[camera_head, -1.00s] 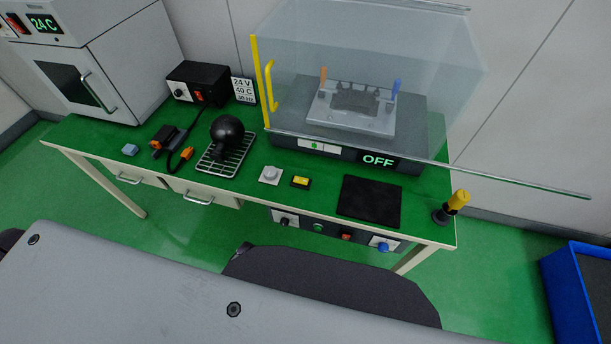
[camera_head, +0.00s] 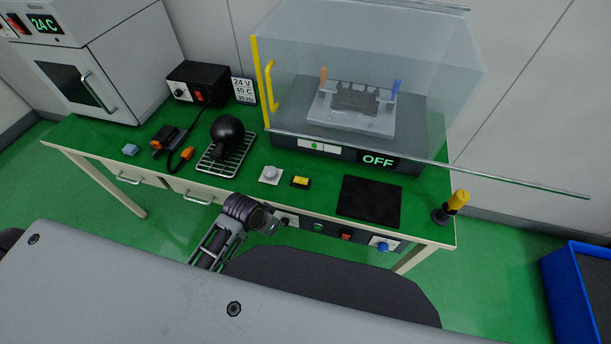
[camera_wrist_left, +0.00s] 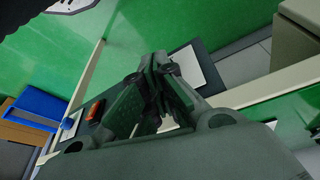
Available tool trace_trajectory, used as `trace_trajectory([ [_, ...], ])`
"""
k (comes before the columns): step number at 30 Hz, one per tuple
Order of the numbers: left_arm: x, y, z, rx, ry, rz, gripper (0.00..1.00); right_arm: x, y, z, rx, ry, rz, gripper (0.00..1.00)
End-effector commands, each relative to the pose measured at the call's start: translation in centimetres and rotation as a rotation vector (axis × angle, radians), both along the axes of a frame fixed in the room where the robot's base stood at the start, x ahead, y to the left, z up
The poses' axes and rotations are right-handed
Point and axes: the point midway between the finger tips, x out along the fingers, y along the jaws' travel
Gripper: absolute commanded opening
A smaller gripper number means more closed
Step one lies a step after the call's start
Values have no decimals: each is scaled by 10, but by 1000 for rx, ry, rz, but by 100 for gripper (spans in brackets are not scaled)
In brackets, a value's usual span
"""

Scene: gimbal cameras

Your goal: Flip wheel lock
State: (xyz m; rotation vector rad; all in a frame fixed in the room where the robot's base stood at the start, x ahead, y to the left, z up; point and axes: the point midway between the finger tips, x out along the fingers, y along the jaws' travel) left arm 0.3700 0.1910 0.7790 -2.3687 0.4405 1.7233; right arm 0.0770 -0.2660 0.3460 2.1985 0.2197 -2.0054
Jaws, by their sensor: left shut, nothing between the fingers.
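I cannot pick out a wheel lock for certain in either view. In the head view my left arm's wrist (camera_head: 243,210) stands in front of the table's near edge, beside the drawers and the front control panel (camera_head: 345,235). In the left wrist view my left gripper (camera_wrist_left: 155,68) is shut and empty, its two fingers together. Beyond the fingers are a dark panel with a red switch (camera_wrist_left: 95,110) and a plate with a pale face (camera_wrist_left: 195,72). My right gripper is in neither view.
The green table (camera_head: 310,215) carries a black ball-shaped device (camera_head: 227,131) on a wire rack, a grey button (camera_head: 270,174), a black mat (camera_head: 369,201) and a clear-covered machine showing OFF (camera_head: 378,160). A yellow-topped post (camera_head: 458,200) stands at the right corner. A blue crate (camera_head: 580,290) sits right.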

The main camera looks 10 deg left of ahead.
Motion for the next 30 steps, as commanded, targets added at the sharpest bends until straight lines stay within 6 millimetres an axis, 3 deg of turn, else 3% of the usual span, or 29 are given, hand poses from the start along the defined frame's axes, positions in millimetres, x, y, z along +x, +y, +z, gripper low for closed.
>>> trace_trajectory([
  [1, 6, -6, 17, -12, -16, -48, 0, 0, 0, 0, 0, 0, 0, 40],
  [3, 11, -16, 31, -31, -26, -114, 0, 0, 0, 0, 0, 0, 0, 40],
  [9, 23, -40, 58, -79, -55, -305, 0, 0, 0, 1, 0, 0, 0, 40],
  [21, 41, -71, 83, -155, -91, -640, 0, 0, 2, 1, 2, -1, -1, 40],
  [30, 57, -77, 94, -204, -112, -841, 0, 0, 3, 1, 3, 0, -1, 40],
])
